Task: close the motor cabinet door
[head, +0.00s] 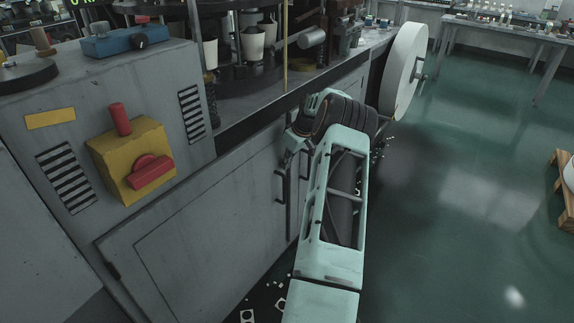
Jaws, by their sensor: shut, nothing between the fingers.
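The grey cabinet door (205,228) is on the front of the machine, below the control box, in the head view. It has a dark vertical handle (279,186) near its right edge. The door looks about in line with the cabinet front; I cannot tell whether a small gap is left. My gripper (288,158) is small in view, shut and empty, pointing down just above and beside the handle. I cannot tell whether it touches the door. My arm hides the cabinet front to the right of the handle.
A control box with a yellow panel and red switch (150,172) stands above the door. A large white roll (404,72) juts out beyond my arm. White paper scraps (247,316) lie on the floor. The green floor (470,190) at right is open, with a pallet (565,175) at the edge.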

